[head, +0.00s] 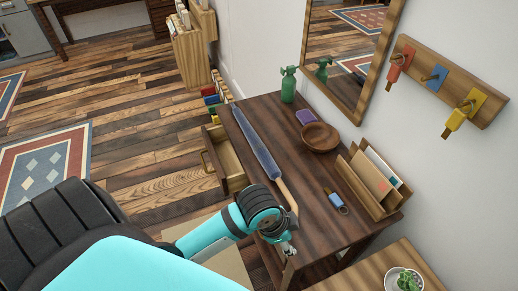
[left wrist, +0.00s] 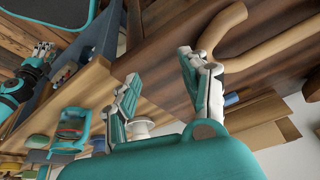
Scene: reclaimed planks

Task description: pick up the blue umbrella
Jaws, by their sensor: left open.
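The blue umbrella (head: 255,143) lies along the left side of the dark wooden desk, its wooden handle (head: 287,195) towards the front. My left arm comes in from the lower left, and my left gripper (head: 287,247) is at the desk's near edge, just past the handle end. In the left wrist view my left gripper (left wrist: 160,75) is open and empty, with its fingers spread. The curved wooden handle (left wrist: 275,42) shows beyond its right finger, apart from the jaws. A teal and black arm with a pale gripper (left wrist: 43,52), likely my right, shows small at left.
The desk (head: 310,190) also holds a green spray bottle (head: 288,85), purple block (head: 306,117), wooden bowl (head: 320,137), blue-tagged keys (head: 337,202) and a letter holder (head: 367,182). A drawer (head: 226,160) stands open at left. A plant (head: 404,281) stands at lower right.

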